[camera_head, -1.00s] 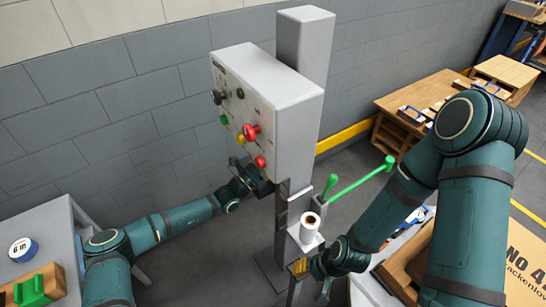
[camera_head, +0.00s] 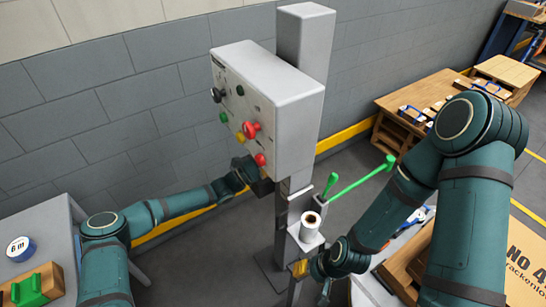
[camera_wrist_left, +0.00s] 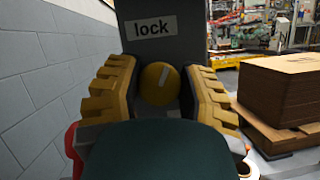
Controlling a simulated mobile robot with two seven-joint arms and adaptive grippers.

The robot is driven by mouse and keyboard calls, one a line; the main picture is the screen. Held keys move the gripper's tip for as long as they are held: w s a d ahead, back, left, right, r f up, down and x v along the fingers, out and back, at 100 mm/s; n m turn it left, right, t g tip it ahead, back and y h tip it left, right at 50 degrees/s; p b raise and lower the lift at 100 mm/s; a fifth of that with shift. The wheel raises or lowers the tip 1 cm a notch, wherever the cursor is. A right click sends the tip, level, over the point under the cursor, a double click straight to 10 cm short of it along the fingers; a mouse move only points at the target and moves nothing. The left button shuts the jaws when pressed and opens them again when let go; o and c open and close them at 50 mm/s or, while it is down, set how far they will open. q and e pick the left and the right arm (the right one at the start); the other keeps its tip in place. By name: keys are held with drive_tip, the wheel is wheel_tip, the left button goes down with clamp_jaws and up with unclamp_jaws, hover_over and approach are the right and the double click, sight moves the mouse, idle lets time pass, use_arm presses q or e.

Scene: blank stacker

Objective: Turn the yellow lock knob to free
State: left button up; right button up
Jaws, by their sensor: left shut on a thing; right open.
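The yellow lock knob (camera_wrist_left: 160,84) shows in the left wrist view, a round knob with a pale, slightly tilted stripe. It sits below a "lock" label (camera_wrist_left: 151,28) on a dark grey face. My left gripper (camera_wrist_left: 157,90) is shut on it, with one yellow ridged finger pad at each side. In the head view my left gripper (camera_head: 250,175) is at the lower edge of the grey control box (camera_head: 280,95), and the lock knob is hidden there. My right gripper (camera_head: 311,277) is open, low beside the post.
The box front carries red (camera_head: 252,130), yellow (camera_head: 240,137), green and black controls, close above my left gripper. A white roll (camera_head: 310,222) and green levers (camera_head: 360,180) are near my right arm. A table (camera_head: 38,235) stands at left.

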use_arm(q)
drive_tip(key=m+g, duration=0.2)
drive_tip(key=m, duration=0.2)
drive_tip(key=shift+b, duration=0.4)
drive_tip(key=m+g+b, duration=0.1)
drive_tip(key=m+g, duration=0.1)
drive_tip(key=m, duration=0.3)
drive_tip(key=m+g+b, duration=0.1)
drive_tip(key=m, duration=0.2)
drive_tip(key=m+g+y+b, duration=0.1)
drive_tip(key=m, duration=0.2)
drive_tip(key=shift+s+d+f+m+y+b, duration=0.1)
drive_tip(key=shift+m+y+b, duration=0.2)
drive_tip(key=shift+m, duration=0.1)
drive_tip(key=o, duration=1.2)
drive_tip(key=r+v, duration=0.1)
drive_tip(key=v, duration=1.1)
drive_tip(key=shift+f, duration=0.45)
